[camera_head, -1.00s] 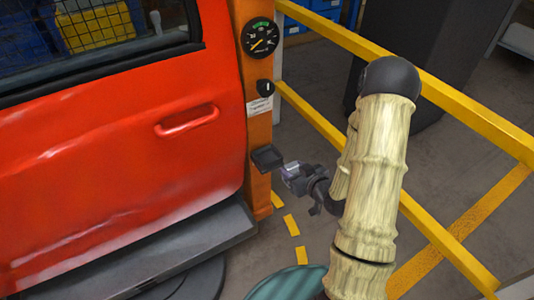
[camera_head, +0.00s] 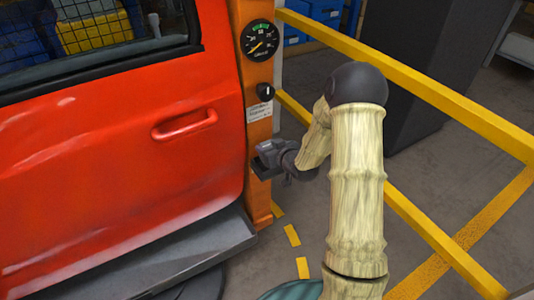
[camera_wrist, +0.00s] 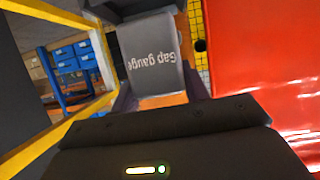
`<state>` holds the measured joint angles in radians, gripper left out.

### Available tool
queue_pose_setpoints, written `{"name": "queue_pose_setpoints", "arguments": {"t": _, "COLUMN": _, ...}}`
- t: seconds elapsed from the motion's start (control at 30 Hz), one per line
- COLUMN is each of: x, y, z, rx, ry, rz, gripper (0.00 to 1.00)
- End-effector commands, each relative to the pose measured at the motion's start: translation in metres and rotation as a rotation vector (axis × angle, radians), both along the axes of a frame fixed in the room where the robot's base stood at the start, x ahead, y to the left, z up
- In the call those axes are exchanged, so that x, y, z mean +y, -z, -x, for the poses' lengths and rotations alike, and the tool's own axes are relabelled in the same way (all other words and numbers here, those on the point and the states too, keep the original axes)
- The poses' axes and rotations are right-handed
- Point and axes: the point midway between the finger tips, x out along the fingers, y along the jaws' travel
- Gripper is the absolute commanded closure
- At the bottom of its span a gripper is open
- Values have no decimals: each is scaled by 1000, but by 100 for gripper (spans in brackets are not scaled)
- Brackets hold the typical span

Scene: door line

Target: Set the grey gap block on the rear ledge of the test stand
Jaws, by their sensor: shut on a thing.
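The grey gap block (camera_wrist: 150,60), lettered "Gap gauge", is between the fingers of my gripper in the wrist view. My gripper (camera_head: 272,152) is shut on it at the orange post of the test stand (camera_head: 258,110). The small dark ledge (camera_head: 262,172) juts from the post below the gauge and knob. The block is at the ledge, mostly covered by my gripper in the head view. I cannot tell whether the block touches the ledge.
The red door (camera_head: 120,160) with its handle (camera_head: 184,124) stands left of the post. A dark sill (camera_head: 170,262) runs below it. Yellow rails (camera_head: 440,95) pass behind and right of my arm. A dark cabinet (camera_head: 425,70) stands beyond the rails.

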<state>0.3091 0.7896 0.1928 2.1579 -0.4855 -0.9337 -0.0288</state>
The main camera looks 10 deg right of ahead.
Motion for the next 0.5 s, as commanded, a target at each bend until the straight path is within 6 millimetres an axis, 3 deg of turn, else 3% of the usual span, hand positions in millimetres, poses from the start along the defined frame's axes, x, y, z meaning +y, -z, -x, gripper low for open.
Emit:
{"name": "queue_pose_setpoints", "arguments": {"t": 0.23, "x": 0, "y": -1, "z": -1, "rx": -2, "ry": 0, "rz": 0, "gripper": 83}}
{"name": "queue_pose_setpoints", "arguments": {"t": 0.37, "x": 4, "y": 0, "z": -11, "rx": -4, "ry": -2, "rz": 0, "gripper": 83}}
{"name": "queue_pose_setpoints", "arguments": {"t": 0.5, "x": 3, "y": 27, "z": -9, "rx": 0, "ry": -1, "rz": 0, "gripper": 83}}
